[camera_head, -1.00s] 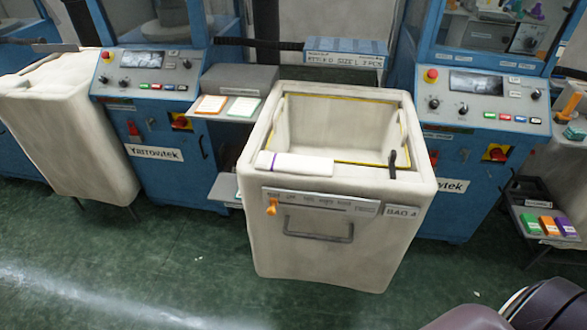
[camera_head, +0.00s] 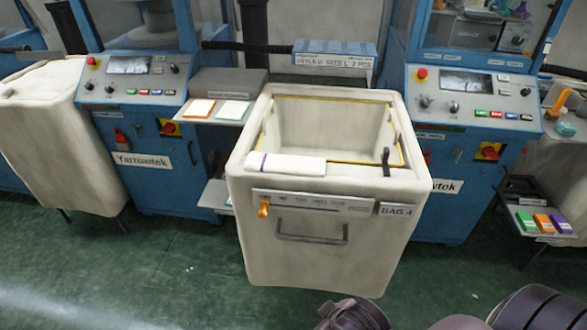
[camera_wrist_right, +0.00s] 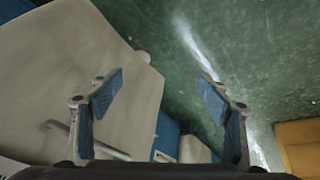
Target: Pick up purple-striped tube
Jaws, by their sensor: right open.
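The purple-striped tube (camera_head: 292,164) is a white roll with a thin purple stripe near its left end. In the head view it lies along the front rim of the cream bag bin (camera_head: 330,236), which is marked BAG 4. My right gripper (camera_wrist_right: 160,88) shows in the right wrist view with its two blue-padded fingers wide apart and nothing between them. A cream bin surface fills the left of that view. The tube is not visible there. Dark parts of my own arm show at the bottom right of the head view. My left gripper is not in view.
Blue machines with control panels (camera_head: 472,94) stand behind and on both sides of the bin. A small shelf (camera_head: 216,109) holds orange and green cards. Another cream bin (camera_head: 62,136) stands at the left. The green floor (camera_head: 130,270) in front is clear.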

